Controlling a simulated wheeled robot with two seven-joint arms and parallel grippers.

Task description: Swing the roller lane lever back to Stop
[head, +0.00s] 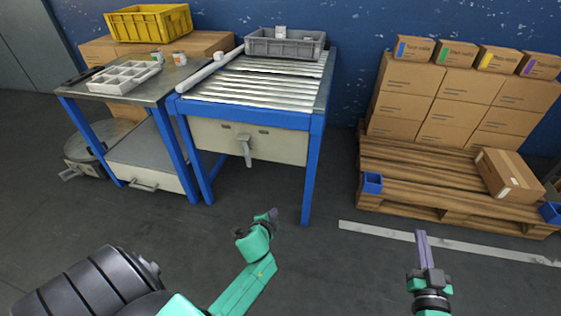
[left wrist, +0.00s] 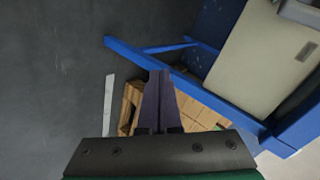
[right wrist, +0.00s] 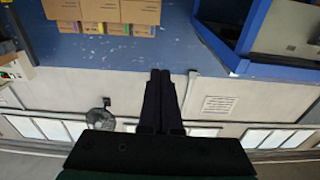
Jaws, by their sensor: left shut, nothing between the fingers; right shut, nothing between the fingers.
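The roller lane (head: 258,82) is a blue-framed table with metal rollers. Its grey lever (head: 246,150) hangs from the middle of the pale front panel (head: 280,146), handle pointing down and slightly right. Two dark labels sit on the panel on either side of it; their text is too small to read. My left gripper (head: 272,214) is shut and empty, in front of and below the panel, apart from the lever. The left wrist view shows its fingers (left wrist: 159,100) together. My right gripper (head: 421,236) is shut and empty, in front of the pallet; its fingers (right wrist: 157,98) also show in the right wrist view.
A grey crate (head: 320,50) stands at the rollers' far end. A side table (head: 140,91) with a white divided tray (head: 103,81) stands left. A wooden pallet (head: 400,196) with stacked cartons (head: 409,77) stands right. Floor between the roller table and pallet is clear.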

